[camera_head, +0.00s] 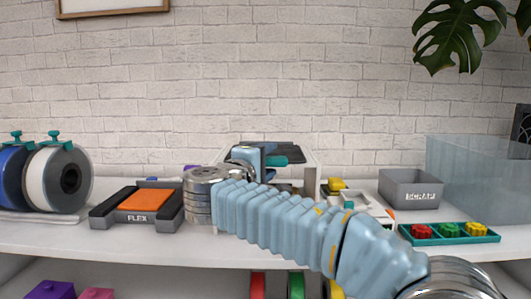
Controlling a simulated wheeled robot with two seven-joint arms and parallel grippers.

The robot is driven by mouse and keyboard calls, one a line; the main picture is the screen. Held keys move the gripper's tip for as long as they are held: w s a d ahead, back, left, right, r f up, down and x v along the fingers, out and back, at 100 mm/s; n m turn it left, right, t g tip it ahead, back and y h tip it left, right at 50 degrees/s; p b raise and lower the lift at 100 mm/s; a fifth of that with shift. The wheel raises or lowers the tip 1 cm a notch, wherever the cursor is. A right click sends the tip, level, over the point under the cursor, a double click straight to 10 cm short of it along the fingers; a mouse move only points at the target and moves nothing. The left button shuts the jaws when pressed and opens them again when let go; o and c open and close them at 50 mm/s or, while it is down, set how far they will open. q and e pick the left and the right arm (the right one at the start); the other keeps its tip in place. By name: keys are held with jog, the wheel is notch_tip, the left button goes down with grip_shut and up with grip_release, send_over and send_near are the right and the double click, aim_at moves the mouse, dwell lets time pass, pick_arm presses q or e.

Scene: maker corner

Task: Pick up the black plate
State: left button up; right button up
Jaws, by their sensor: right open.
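My right arm comes in from the lower right and crosses the middle of the view. Its gripper (264,160) is at the white-framed machine (311,172) on the shelf. The jaws are open, though the wrist and arm hide much of them. A dark flat surface (290,147) shows at the top of the frame, behind the gripper; I cannot tell whether it is the black plate. The machine's lower inside is mostly hidden by my arm. My left gripper is not in view.
An orange plate (145,200) lies in a dark holder marked FLEX (105,211). Filament spools (43,180) stand at the far left. A grey SCRAP bin (393,189), a teal tray (419,241) of coloured parts and a clear box (470,175) stand at the right.

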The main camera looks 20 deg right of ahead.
jog(key=shift+x, duration=0.85)
grip_shut()
jog(key=shift+r, duration=0.1)
jog(key=shift+r, duration=0.3)
notch_tip(320, 180, up, 3)
jog(key=shift+f+p, duration=0.1)
jog(key=shift+p, duration=0.4)
jog(key=s+a+r, duration=0.2)
jog(key=s+r, duration=0.2)
jog(key=s, duration=0.2)
jog(key=s+a+r, duration=0.2)
jog(key=s+r, duration=0.3)
jog(key=s, duration=0.2)
jog(key=shift+a+r, duration=0.2)
jog(key=shift+a, duration=0.1)
jog(key=shift+s, duration=0.15)
